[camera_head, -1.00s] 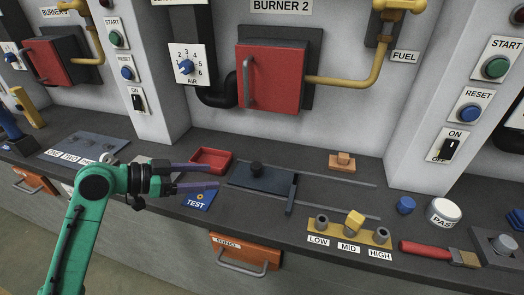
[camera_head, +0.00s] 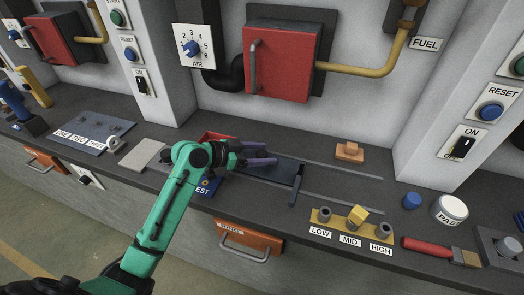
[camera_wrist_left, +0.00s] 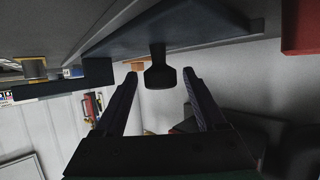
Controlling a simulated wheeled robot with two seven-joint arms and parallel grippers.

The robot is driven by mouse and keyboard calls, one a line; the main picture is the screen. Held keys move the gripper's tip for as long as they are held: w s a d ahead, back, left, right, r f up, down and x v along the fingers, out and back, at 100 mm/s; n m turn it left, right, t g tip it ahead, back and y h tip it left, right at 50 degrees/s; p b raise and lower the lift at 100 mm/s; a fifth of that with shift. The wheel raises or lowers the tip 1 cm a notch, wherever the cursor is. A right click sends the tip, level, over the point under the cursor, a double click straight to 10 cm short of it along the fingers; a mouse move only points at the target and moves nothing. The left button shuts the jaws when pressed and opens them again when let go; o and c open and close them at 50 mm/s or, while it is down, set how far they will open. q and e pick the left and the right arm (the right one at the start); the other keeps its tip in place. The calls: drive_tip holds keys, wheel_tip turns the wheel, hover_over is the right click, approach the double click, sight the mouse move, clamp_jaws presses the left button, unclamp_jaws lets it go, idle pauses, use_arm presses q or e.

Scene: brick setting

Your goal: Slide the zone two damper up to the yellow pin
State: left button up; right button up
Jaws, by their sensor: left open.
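The damper is a dark blue plate (camera_head: 287,171) on two grey rails, with a dark pointer bar (camera_head: 296,188) at its right end. Its knob is hidden behind my gripper in the head view. In the left wrist view the dark knob (camera_wrist_left: 160,72) hangs between my fingertips. My left gripper (camera_head: 274,154) is open around the knob, with a gap on each side. The yellow pin (camera_head: 358,215) stands at MID on a yellow bar (camera_head: 337,227) marked LOW, MID and HIGH. The pointer is left of LOW.
An orange block (camera_head: 349,152) sits by the back rail, right of the plate. A red tray (camera_head: 212,136) and a blue TEST card (camera_head: 208,187) lie by my wrist. A red-handled brush (camera_head: 430,248) lies right of HIGH. The rails right of the plate are clear.

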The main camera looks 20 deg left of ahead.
use_arm(q)
clamp_jaws()
idle(1.4)
